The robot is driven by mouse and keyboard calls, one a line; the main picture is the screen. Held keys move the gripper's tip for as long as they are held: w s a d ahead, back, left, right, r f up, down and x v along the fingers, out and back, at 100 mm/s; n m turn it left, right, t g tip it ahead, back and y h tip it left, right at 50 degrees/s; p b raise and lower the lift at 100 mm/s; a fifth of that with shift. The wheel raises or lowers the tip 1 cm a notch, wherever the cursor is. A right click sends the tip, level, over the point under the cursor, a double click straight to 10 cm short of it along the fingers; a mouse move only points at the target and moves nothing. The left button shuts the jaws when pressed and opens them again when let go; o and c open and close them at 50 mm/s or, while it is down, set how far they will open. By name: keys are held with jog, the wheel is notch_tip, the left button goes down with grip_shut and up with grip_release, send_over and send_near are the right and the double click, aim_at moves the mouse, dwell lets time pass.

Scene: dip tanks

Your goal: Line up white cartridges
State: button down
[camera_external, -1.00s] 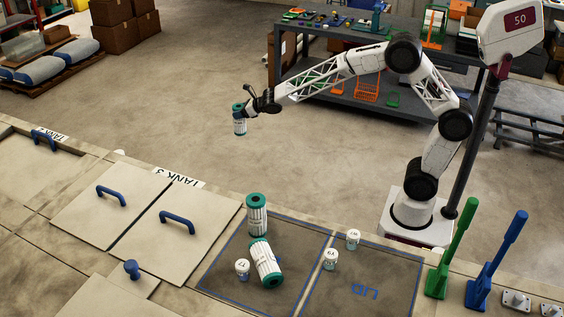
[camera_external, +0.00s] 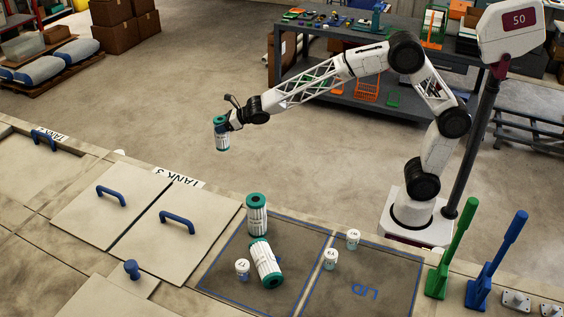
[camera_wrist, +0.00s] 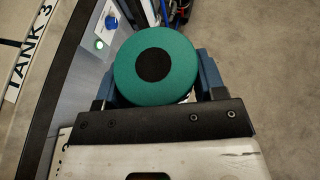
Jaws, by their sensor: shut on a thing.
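My gripper (camera_external: 230,121) is shut on a white cartridge (camera_external: 221,137) with green end caps. It holds the cartridge roughly upright in the air, beyond the far edge of the tank deck. In the wrist view the held cartridge's green top cap (camera_wrist: 155,65), with a dark centre, fills the space between the fingers. A second white cartridge (camera_external: 257,219) stands upright on the deck near the back left corner of a blue-outlined area. A third white cartridge (camera_external: 266,263) lies tilted or on its side just in front of it; the two look close or touching.
Tank covers with blue handles (camera_external: 177,221) lie to the left. A blue knob (camera_external: 132,269) sits in front. Green (camera_external: 455,250) and blue (camera_external: 498,262) levers rise at right. The LID area (camera_external: 385,285) is mostly bare.

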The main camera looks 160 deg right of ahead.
jog(key=w+a+r+n+t+y, duration=0.1)
jog(key=w+a+r+n, duration=0.15)
jog(key=w, duration=0.65)
jog(key=w+a+r+n+t+y, duration=0.1)
jog(key=w+a+r+t, duration=0.2)
jog(key=w, duration=0.5)
jog(key=w+a+r+n+y, duration=0.15)
jog(key=w+a, duration=0.25)
jog(key=w, duration=0.5)
jog(key=w+a+r+n+t+y, duration=0.2)
jog(key=w+a+r+n, duration=0.1)
jog(key=w+a, duration=0.7)
jog(key=w+a+r+n+t+y, duration=0.2)
jog(key=w+a+r+y, duration=0.1)
jog(key=w+a, duration=0.75)
jog(key=w+a+r+n+y, duration=0.1)
jog(key=w+a+n+y, duration=0.35)
jog(key=a, duration=0.85)
jog(key=w+a+n+y, duration=0.2)
jog(key=w+a, duration=0.5)
jog(key=a, duration=0.6)
jog(key=a+n+g+y, duration=0.4)
jog(key=a+n+y, duration=0.3)
jog(key=a, duration=2.5)
jog(key=shift+f+n, duration=0.35)
jog(key=shift+f, duration=0.15)
